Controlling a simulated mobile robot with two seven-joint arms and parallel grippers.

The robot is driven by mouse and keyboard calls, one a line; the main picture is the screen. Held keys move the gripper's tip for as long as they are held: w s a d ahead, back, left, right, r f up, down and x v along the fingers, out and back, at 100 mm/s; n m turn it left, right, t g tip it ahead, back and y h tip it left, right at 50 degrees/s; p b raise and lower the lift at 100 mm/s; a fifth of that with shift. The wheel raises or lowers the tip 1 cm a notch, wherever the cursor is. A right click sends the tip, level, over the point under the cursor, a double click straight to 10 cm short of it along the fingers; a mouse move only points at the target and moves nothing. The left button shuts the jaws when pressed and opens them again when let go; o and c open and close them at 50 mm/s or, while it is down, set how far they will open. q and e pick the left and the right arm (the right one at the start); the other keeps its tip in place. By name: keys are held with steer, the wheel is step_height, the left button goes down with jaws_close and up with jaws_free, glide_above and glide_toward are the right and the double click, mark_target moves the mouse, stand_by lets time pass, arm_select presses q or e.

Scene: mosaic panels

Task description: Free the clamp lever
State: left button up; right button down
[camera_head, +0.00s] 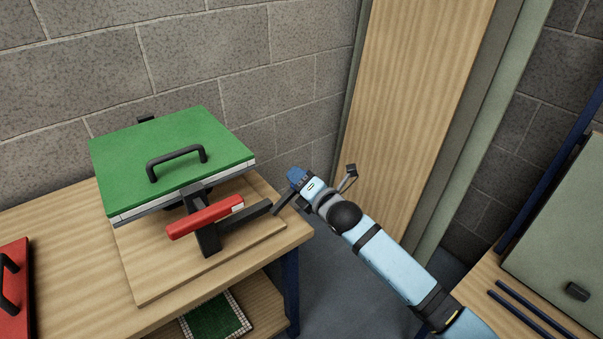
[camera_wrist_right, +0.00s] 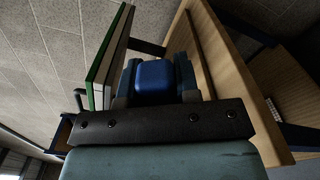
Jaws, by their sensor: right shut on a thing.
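A clamp stand (camera_head: 208,238) with a dark upright post is on a wooden board (camera_head: 160,281) on the bench, in front of a green panel (camera_head: 175,160) with a black handle. A red bar (camera_head: 205,217) with a pale end lies across the post. A dark arm (camera_head: 248,215) reaches right from the post. My right gripper (camera_head: 295,182) is right of this arm, past the bench's corner. In the wrist view it is shut on a blue block (camera_wrist_right: 155,82). I cannot tell whether the block joins the clamp. My left gripper is not in view.
A red panel (camera_head: 15,290) with a black handle is at the left edge. A green mosaic piece (camera_head: 216,318) is on the lower shelf. A block wall stands behind the bench. A grey-green panel (camera_head: 565,220) and dark rods (camera_head: 525,308) are on the right.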

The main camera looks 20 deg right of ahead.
steer(key=shift+s+a+r+n+p, duration=0.1)
steer(key=shift+a+r+n+p, duration=0.15)
steer(key=shift+r+n+p, duration=0.3)
steer(key=shift+s+a+r+n+p, duration=0.1)
steer(key=shift+a+r+n+p, duration=0.1)
steer(key=shift+r+n+p, duration=0.25)
steer(key=a+n+p, duration=0.1)
steer(key=a+r+n+p, duration=0.1)
steer(key=n+p, duration=0.1)
steer(key=shift+s+r, duration=0.3)
steer(key=shift+s, duration=0.05)
arm_select(q)
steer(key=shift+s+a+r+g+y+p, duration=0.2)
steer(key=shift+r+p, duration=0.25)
steer(key=shift+p, duration=0.3)
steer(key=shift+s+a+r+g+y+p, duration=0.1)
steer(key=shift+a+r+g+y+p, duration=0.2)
steer(key=shift+p, duration=0.4)
arm_select(e)
steer(key=shift+s+a+r+n, duration=0.2)
steer(key=shift+a+n, duration=0.45)
steer(key=shift+n, duration=0.35)
steer(key=shift+s+a+r+n, duration=0.2)
steer(key=shift+a+n, duration=0.4)
steer(key=shift+n, duration=0.4)
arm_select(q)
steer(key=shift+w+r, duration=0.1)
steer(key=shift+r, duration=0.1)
